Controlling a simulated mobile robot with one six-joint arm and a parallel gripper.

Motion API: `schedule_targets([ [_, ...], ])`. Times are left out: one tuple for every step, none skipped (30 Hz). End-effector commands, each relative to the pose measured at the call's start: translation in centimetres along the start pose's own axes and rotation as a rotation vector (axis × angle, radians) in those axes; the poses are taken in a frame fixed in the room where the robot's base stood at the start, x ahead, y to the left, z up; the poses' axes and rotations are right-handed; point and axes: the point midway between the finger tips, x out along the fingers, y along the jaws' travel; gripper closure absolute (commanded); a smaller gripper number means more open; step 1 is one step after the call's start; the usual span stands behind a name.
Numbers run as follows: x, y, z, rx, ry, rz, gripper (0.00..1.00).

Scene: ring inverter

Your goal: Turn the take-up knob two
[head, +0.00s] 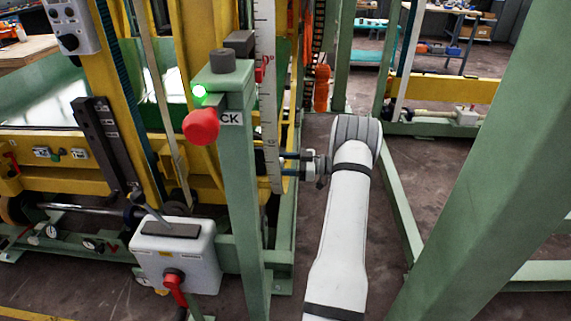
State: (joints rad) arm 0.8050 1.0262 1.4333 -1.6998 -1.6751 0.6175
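My gripper (290,164) reaches left from the end of my white arm, beside the white scale strip and behind the green post. Two dark fingers show with a gap between them. Their tips are hidden behind the strip, so I cannot tell whether they hold anything. No knob is readably marked as take-up knob two. A round red knob (201,127) sits on the front green post, left of a label ending in "CK". It is nearer the camera and apart from my gripper. A black knob (68,42) is on a grey box at the upper left.
The green post (240,180) with a lit green lamp (199,91) stands left of my gripper. A grey box (178,255) with a red handle (174,280) is at the lower left. A large green beam (480,170) crosses the right.

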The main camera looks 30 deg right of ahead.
Motion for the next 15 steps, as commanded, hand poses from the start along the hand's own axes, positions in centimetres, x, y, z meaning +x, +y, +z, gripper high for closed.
schedule_targets([
  [-0.01,0.01,-0.01,0.000,0.000,0.001,0.40],
  [-0.02,0.01,-0.01,0.000,0.000,0.001,0.40],
  [-0.04,0.02,-0.01,0.000,0.000,0.001,0.40],
  [-0.05,0.02,-0.01,0.000,0.000,0.001,0.40],
  [-0.05,0.02,-0.01,0.000,0.000,0.001,0.41],
  [-0.07,0.02,-0.01,0.000,0.000,0.001,0.44],
  [-0.08,0.03,-0.01,0.000,0.000,0.001,0.47],
  [-0.08,0.03,-0.01,0.000,0.000,0.002,0.49],
  [-0.10,0.03,0.00,0.000,0.000,0.002,0.53],
  [-0.10,0.03,-0.01,0.000,0.000,0.002,0.55],
  [-0.11,0.03,0.00,0.000,0.000,0.002,0.58],
  [-0.12,0.04,0.00,0.000,0.000,0.002,0.61],
  [-0.13,0.04,0.00,0.000,0.000,0.002,0.63],
  [-0.13,0.04,0.00,0.000,0.000,0.002,0.66],
  [-0.14,0.03,0.00,0.000,0.000,0.002,0.69],
])
